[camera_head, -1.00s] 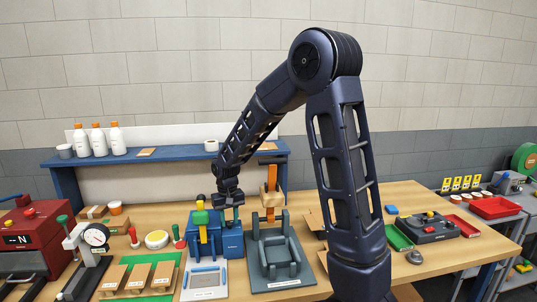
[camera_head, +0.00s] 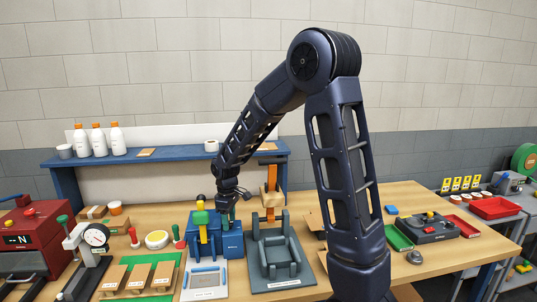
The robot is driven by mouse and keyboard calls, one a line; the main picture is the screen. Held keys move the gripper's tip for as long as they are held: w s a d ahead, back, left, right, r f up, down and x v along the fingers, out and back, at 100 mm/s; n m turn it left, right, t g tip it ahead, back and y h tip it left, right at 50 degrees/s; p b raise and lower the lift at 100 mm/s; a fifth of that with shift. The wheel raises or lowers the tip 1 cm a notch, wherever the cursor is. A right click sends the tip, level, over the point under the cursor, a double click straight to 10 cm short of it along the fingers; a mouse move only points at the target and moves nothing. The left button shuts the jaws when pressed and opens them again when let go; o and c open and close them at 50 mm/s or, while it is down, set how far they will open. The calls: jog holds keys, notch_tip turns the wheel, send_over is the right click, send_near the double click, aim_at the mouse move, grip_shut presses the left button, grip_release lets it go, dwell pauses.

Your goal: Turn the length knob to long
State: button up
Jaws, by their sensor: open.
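The blue blank stacker (camera_head: 204,243) stands on the bench left of centre, with a yellow and green part (camera_head: 201,217) on its upright. A blue box (camera_head: 232,242) stands against its right side. My gripper (camera_head: 229,213) is open, just above and behind the top of this box. It is small and dark here, so I cannot tell whether it touches anything. A length knob cannot be made out at this size; my gripper and wrist cover part of that area.
A blue shelf (camera_head: 170,156) runs behind. My arm blocks the bench's middle right.

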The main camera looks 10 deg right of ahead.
notch_tip(320, 180, up, 24)
jog(key=s+d+r+m+t, duration=0.1)
jog(key=s+d+m, duration=0.1)
jog(key=d, duration=0.5)
jog(key=s+d+r+m, duration=0.2)
jog(key=s+d+m, duration=0.1)
jog(key=d, duration=0.3)
jog(key=shift+s+d+t, duration=0.35)
jog(key=shift+s+t, duration=0.05)
jog(key=shift+s, duration=0.35)
jog(key=s+d+f+m+t, duration=0.1)
jog(key=s+d+f+m, duration=0.3)
jog(key=s+d, duration=0.3)
jog(key=s+d+f+m+t, duration=0.1)
jog(key=s+d+f+m, duration=0.3)
jog(key=s+d, duration=0.3)
jog(key=shift+s+t, duration=0.4)
jog(key=shift+s, duration=0.1)
